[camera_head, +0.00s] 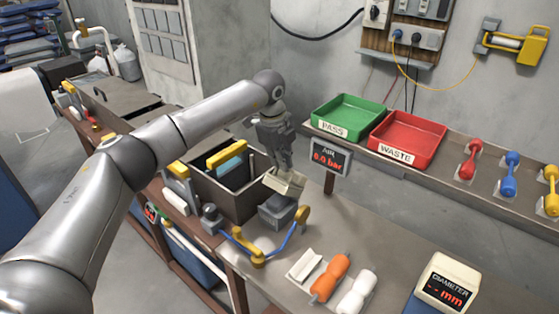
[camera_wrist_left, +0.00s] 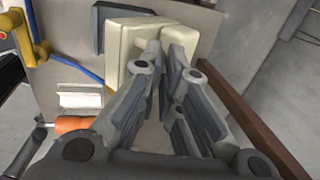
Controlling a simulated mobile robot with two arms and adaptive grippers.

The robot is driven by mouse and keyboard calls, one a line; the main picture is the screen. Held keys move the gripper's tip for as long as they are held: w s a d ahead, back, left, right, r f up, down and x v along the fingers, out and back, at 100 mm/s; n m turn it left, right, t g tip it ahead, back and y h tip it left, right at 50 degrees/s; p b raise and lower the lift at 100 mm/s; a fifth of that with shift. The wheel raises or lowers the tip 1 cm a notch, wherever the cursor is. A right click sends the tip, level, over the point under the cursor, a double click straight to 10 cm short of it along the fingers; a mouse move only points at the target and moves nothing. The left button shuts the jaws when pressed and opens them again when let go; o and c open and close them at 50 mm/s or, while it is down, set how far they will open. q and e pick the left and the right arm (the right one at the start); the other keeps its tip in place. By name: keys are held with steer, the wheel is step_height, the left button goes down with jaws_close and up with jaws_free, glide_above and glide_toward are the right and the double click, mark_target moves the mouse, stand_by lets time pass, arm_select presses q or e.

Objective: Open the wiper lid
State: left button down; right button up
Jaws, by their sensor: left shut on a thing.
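The wiper stands on the bench in the head view, a dark grey block (camera_head: 277,211) with a cream lid (camera_head: 286,184) on top. The lid looks tilted in the head view; how far it stands from the base is unclear. My left gripper (camera_head: 281,168) reaches down from above and is shut on the lid. In the left wrist view the cream parts (camera_wrist_left: 130,38) are at the top, and the fingers of my left gripper (camera_wrist_left: 170,58) meet them, hiding part of the lid. My right gripper is not in view.
A blue wire on yellow guides (camera_head: 259,257) runs just in front of the wiper. A dark open box (camera_head: 232,205) stands close to the left. The air display (camera_head: 330,158) is close behind on the right. An orange spool (camera_head: 329,277) and a diameter gauge (camera_head: 447,284) stand front right.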

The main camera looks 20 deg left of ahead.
arm_select(q)
steer(key=shift+s+d+f, duration=0.1)
steer(key=shift+s+f, duration=0.05)
steer(key=shift+f, duration=0.4)
steer(key=c, duration=1.6)
jaws_free()
steer(key=shift+c, duration=0.2)
steer(key=shift+o, duration=0.4)
steer(key=shift+w+d, duration=0.1)
steer(key=shift+w, duration=0.2)
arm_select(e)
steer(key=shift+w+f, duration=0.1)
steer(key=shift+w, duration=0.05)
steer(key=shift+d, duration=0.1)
arm_select(q)
steer(key=shift+r, duration=0.15)
steer(key=v, duration=1.2)
